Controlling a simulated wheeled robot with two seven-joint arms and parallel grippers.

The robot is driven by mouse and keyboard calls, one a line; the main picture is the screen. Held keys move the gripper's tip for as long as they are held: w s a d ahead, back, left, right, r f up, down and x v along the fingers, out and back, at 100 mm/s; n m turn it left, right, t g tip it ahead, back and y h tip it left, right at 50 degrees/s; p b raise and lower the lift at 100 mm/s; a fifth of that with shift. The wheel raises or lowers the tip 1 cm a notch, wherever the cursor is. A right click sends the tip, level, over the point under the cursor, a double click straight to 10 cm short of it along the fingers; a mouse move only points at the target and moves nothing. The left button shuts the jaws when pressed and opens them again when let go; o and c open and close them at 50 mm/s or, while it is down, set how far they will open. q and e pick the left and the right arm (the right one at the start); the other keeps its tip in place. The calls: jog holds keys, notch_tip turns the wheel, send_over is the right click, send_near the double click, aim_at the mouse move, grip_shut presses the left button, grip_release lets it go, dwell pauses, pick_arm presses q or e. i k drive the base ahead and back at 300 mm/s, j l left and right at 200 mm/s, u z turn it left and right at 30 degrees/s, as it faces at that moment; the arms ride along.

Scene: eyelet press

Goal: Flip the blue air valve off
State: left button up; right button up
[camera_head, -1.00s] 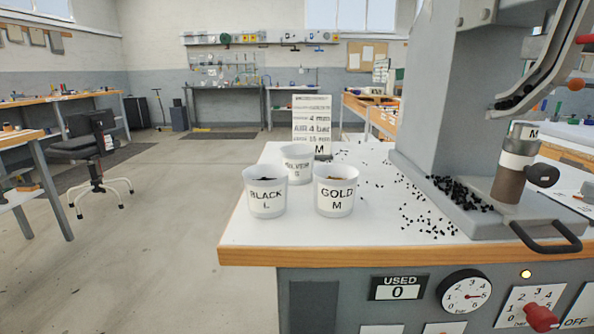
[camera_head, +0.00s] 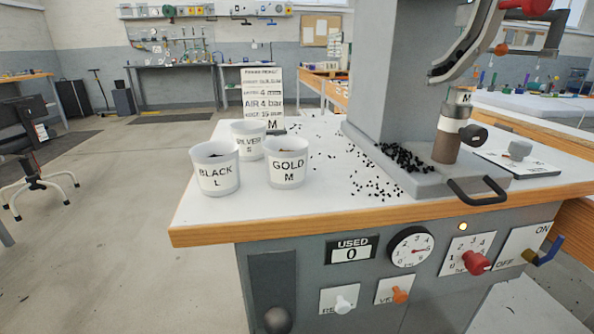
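The blue air valve (camera_head: 549,250) is a blue lever on a white plate (camera_head: 524,244) at the right end of the press bench's front panel. The plate is marked ON at its upper right and OFF at its lower left. The lever slants up to the right, its upper end below the word ON. Neither of my grippers shows in the head view.
A red knob (camera_head: 476,262), an orange knob (camera_head: 400,295) and a white knob (camera_head: 343,305) stick out of the panel left of the valve. Three cups, one being the GOLD cup (camera_head: 287,169), stand on the bench top.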

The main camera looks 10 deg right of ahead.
aim_at(537, 262)
jog(key=z, duration=1.85)
